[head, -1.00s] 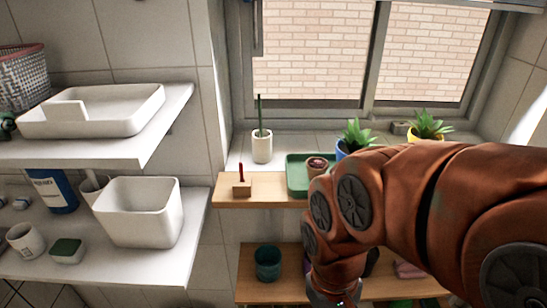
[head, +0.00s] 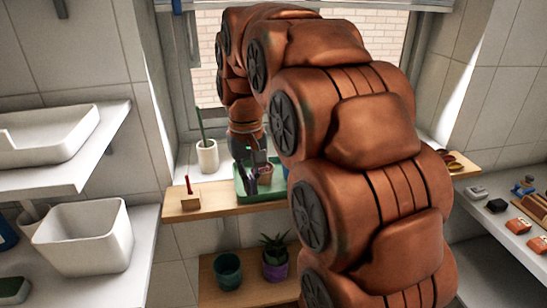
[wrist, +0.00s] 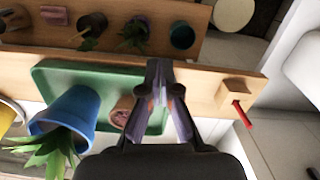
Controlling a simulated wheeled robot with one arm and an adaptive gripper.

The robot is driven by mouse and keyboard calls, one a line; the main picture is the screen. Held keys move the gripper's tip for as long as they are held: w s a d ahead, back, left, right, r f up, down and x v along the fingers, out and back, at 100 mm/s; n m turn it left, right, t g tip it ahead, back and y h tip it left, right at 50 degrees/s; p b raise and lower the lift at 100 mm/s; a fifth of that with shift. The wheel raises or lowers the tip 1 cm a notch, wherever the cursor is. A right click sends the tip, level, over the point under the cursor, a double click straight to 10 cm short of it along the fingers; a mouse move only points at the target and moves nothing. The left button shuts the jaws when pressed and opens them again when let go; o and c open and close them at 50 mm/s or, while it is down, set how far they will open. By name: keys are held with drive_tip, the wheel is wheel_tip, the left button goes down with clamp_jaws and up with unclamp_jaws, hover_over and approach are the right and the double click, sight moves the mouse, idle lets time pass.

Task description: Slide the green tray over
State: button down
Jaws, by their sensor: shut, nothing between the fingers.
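The green tray (head: 243,187) lies on the upper wooden shelf in front of the window, partly hidden by my arm in the head view. It also shows in the wrist view (wrist: 75,79). A small terracotta pot (head: 265,173) stands on it; in the wrist view the pot (wrist: 122,110) is beside my fingers. My gripper (head: 251,185) is shut and empty, pointing down at the tray. In the wrist view my gripper (wrist: 160,75) overlaps the tray's end nearest the wooden block. I cannot tell whether the fingertips touch the tray.
A wooden block with a red stick (head: 190,198) stands on the shelf left of the tray, with bare wood between. A white cup (head: 207,157) is behind. A blue pot with a plant (wrist: 68,118) is close to the tray. Pots stand on the lower shelf (head: 225,295).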

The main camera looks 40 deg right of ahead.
drive_tip(key=shift+m, duration=0.6)
drive_tip(key=w+d+r, duration=0.1)
drive_tip(key=w+d, duration=0.3)
drive_tip(key=w, duration=0.1)
drive_tip(key=w+d+r, duration=0.1)
drive_tip(key=w+d, duration=0.2)
drive_tip(key=shift+r, duration=0.3)
drive_tip(key=r+m, duration=0.1)
hover_over(273, 158)
drive_tip(key=s+a, duration=0.2)
drive_tip(key=shift+t, duration=0.4)
drive_tip(key=shift+w+d+f+p, duration=0.1)
drive_tip(key=shift+d+f+p, duration=0.2)
drive_tip(key=shift+f, duration=1.35)
drive_tip(key=shift+w+d+f+p, duration=0.15)
drive_tip(key=shift+f+p, duration=0.3)
drive_tip(key=shift+f, duration=1.25)
drive_tip(key=shift+w+d+f+p, duration=0.1)
drive_tip(key=shift+d+f+p, duration=0.2)
drive_tip(key=shift+f, duration=1.35)
drive_tip(key=shift+a, duration=0.1)
